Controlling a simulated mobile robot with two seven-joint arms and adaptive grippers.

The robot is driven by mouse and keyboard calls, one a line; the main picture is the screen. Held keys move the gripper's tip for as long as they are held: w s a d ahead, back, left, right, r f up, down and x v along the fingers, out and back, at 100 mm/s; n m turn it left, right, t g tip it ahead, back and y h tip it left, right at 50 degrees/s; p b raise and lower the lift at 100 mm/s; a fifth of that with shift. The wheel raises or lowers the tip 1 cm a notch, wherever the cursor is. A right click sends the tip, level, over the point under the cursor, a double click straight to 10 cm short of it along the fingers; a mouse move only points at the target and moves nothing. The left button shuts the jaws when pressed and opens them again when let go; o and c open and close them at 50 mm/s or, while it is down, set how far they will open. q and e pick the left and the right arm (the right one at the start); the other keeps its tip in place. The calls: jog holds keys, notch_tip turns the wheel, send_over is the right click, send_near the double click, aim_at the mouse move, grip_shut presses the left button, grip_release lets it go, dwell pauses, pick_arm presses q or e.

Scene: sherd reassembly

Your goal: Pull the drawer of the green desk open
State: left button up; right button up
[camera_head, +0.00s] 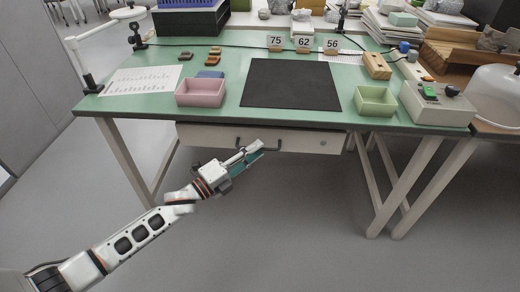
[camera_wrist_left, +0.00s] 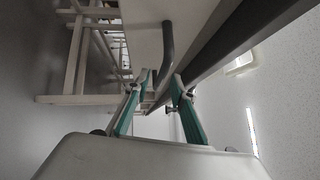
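The green desk (camera_head: 225,60) has a pale drawer (camera_head: 205,134) under its front edge, with a dark bar handle (camera_head: 278,145) in the middle. The drawer looks shut or nearly so. My left gripper (camera_head: 258,149) reaches up from the lower left, its fingertips at the handle and covering part of it. In the left wrist view, the two teal-padded fingers (camera_wrist_left: 161,77) stand apart. The dark handle (camera_wrist_left: 167,45) runs down toward the gap between their tips. Contact with the handle cannot be made out. My right gripper is not in view.
A pink tray (camera_head: 201,93), a black mat (camera_head: 291,84), a light green tray (camera_head: 375,101) and a control box (camera_head: 436,103) stand along the desk's front. Desk legs (camera_head: 405,180) flank the open floor (camera_head: 290,225) below the drawer. A wooden side table adjoins at right.

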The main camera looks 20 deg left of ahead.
pick_arm(q)
jog(key=shift+x, duration=1)
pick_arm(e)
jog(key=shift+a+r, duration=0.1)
pick_arm(q)
grip_shut()
jog(key=shift+s, duration=0.1)
